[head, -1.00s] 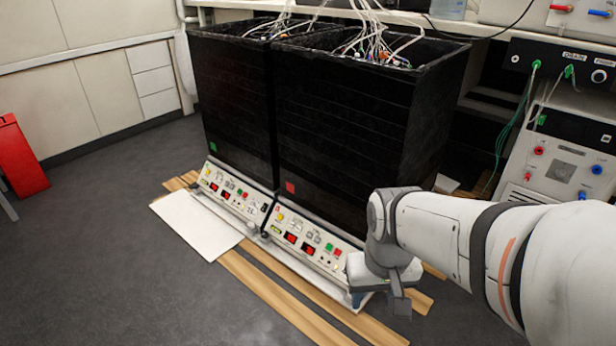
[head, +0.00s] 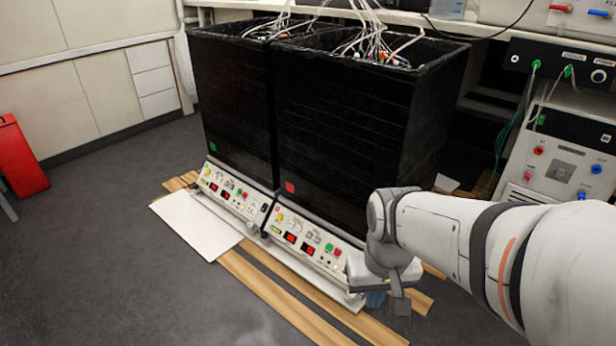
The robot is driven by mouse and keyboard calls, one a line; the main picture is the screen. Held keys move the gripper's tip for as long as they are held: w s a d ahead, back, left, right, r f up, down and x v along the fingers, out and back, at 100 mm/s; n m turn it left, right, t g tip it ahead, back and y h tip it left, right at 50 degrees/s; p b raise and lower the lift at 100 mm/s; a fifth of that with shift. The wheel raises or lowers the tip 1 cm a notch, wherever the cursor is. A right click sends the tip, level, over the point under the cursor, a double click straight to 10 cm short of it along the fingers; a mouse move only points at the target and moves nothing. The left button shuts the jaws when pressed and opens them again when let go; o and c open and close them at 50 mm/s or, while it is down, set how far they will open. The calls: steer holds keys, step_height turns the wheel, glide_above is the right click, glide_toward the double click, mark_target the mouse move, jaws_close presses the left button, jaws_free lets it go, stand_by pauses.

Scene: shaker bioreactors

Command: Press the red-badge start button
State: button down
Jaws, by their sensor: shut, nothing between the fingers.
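Two tall black shaker bioreactors stand side by side. The right one (head: 355,130) bears a red badge (head: 290,187) low on its front; the left one (head: 232,100) bears a green badge (head: 213,147). Below the red badge is a sloped white control panel (head: 283,243) with red displays. A small green button (head: 329,247) and a red button (head: 337,252) sit side by side near its right end. My gripper (head: 398,300) is shut, pointing down, just right of that panel's right end and apart from the green button. The gripper's body hides the panel's right corner.
The left panel (head: 232,195) has similar buttons. Wooden strips (head: 262,296) and a white board (head: 195,222) lie on the floor in front. A red object (head: 22,155) stands far left. Lab instruments (head: 560,160) are at right. The grey floor at front left is clear.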

stand_by(0.3)
step_height(320, 180, up, 3)
steer(key=p, duration=0.3)
steer(key=shift+r, duration=0.15)
